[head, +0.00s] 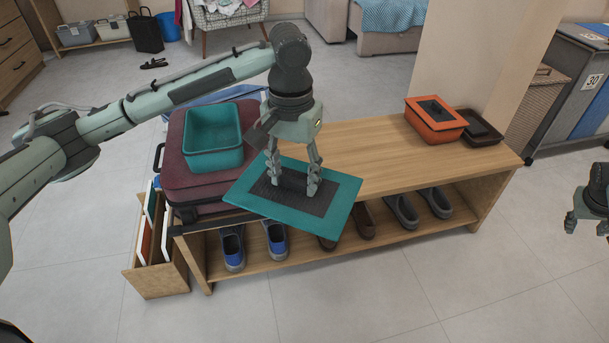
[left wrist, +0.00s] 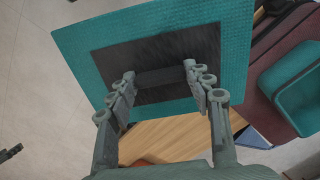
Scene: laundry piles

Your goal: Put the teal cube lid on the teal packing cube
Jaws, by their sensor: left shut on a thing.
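The teal cube lid (head: 333,204) is a flat teal panel with a dark grey centre. My left gripper (head: 292,184) is shut on the dark grip at its middle and holds it, slightly tilted, in front of the bench's left part. The lid also shows in the left wrist view (left wrist: 238,40), between the fingers (left wrist: 160,85). The teal packing cube (head: 213,139) is an open, empty-looking box on the maroon suitcase, left of and behind the lid. Its edge shows in the left wrist view (left wrist: 290,85). My right gripper (head: 585,212) hangs at the far right, away from both; its fingers are partly cut off.
The wooden bench (head: 375,150) has a clear middle top. An orange box (head: 436,122) and a dark brown tray (head: 482,128) sit at its right end. Several shoes stand on the shelf below.

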